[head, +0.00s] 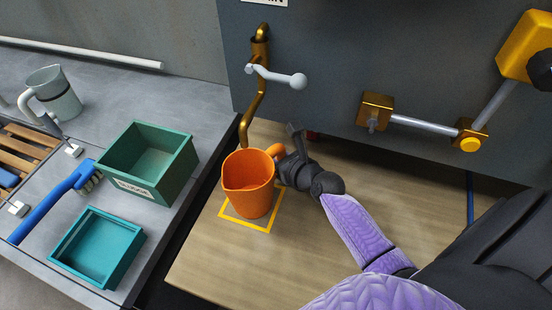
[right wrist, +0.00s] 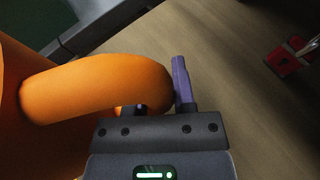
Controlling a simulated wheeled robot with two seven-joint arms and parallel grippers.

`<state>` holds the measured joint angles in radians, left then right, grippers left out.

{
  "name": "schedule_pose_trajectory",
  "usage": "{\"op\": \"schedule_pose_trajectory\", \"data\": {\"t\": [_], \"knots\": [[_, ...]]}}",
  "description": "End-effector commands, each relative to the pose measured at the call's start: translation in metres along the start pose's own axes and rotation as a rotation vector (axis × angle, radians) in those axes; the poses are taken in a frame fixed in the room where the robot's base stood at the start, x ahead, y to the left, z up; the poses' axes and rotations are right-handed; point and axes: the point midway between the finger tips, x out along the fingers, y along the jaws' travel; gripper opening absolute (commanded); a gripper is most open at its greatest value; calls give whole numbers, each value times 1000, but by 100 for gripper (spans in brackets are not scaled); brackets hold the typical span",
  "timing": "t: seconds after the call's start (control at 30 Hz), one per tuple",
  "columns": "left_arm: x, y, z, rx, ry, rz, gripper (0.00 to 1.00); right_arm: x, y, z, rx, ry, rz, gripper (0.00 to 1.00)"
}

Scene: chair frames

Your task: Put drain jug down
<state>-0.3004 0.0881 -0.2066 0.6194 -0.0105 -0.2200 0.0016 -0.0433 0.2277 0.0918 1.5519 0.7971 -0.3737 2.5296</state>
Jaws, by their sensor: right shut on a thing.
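The orange drain jug (head: 248,184) is upright below the brass drain spout (head: 246,122), over a yellow square outline (head: 267,222) on the wooden surface. I cannot tell whether its base touches the surface. My right gripper (head: 284,165) is at the jug's right side, shut on its handle. In the right wrist view the orange handle (right wrist: 90,88) runs between the fingers of the right gripper (right wrist: 160,100), and one purple finger shows beside it. My left gripper is not in view.
On the grey bench at left are a green bin (head: 175,165), a teal tray (head: 128,262), a blue-handled brush (head: 45,215) and a grey jug (head: 55,95). A dark machine panel (head: 330,60) with a white-handled valve (head: 280,78) stands behind. The wooden surface (head: 210,265) in front is clear.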

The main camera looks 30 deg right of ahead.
Motion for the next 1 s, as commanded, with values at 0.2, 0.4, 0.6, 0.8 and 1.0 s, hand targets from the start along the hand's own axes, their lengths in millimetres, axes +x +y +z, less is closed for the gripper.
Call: {"op": "schedule_pose_trajectory", "data": {"t": [0.2,0.4,0.6,0.8,1.0], "knots": [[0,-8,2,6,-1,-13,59,0,0,-1,1,0,0,36],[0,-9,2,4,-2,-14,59,0,0,-1,1,-1,0,67],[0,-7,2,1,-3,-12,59,0,0,0,0,-1,0,67],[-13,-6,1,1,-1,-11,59,-21,0,4,0,1,0,67],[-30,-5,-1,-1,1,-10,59,-72,0,4,1,1,0,67]]}}
